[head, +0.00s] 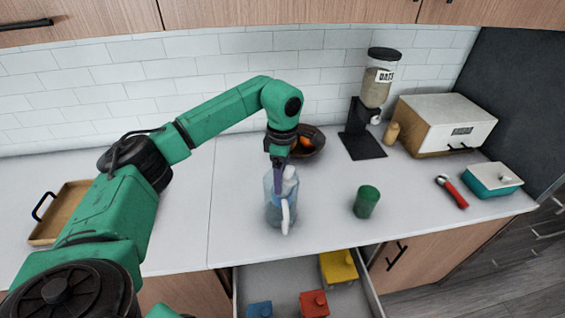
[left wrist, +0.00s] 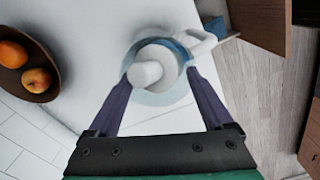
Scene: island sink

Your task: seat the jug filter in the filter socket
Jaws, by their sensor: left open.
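The clear blue jug (head: 272,212) with a white handle (head: 285,216) stands upright on the counter, near its front edge. The white jug filter (left wrist: 150,70) shows in the left wrist view at the jug's mouth, its narrower end pointing towards the camera. Its white top also shows in the head view (head: 289,173). My left gripper (head: 279,183) points down over the jug, its purple fingers open on either side of the filter. I cannot tell whether they touch it. The filter socket is hidden, so how deep the filter sits cannot be told. My right gripper is not in view.
A fruit bowl (head: 312,147) stands behind the jug, and a green cup (head: 366,201) to its right. An oats dispenser (head: 368,115) and a bread box (head: 437,125) stand further back. An open drawer (head: 280,275) with several coloured containers lies below the front edge. A wooden tray (head: 50,232) is left.

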